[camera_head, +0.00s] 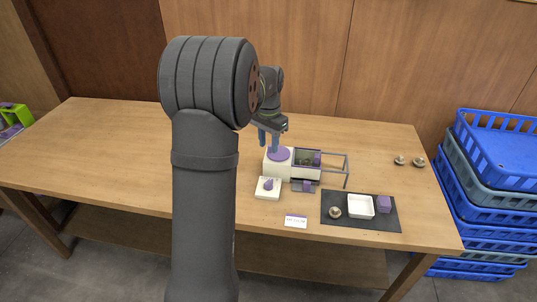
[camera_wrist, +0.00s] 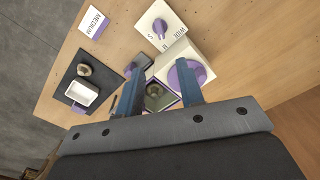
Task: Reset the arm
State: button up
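My gripper (camera_head: 270,141) is above the white box (camera_head: 271,170) with a purple disc (camera_head: 279,154) on top. In the wrist view its two blue fingers (camera_wrist: 158,88) stand well apart. No object is clamped between them. Behind the gap shows a dark compartment (camera_head: 307,158) joined to the white box, with something round and unclear inside. The purple disc (camera_wrist: 187,74) is partly covered by one finger. I cannot tell whether the fingers touch the box.
A dial box (camera_head: 268,194) with a purple knob and a card (camera_head: 296,221) reading MEDIUM (camera_wrist: 92,22) stand in front. Two mushrooms (camera_head: 399,160) lie right. Blue crates (camera_head: 500,150) stand beyond.

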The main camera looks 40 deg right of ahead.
aim_at(268, 181)
jog(key=shift+r, duration=0.45)
jog(key=shift+f, duration=0.1)
notch_tip(268, 181, down, 17)
jog(key=shift+f, duration=0.15)
dwell(0.4)
jog(key=n, duration=1.1)
jog(key=shift+n, duration=0.4)
jog(key=shift+r, duration=2.5)
dwell(0.3)
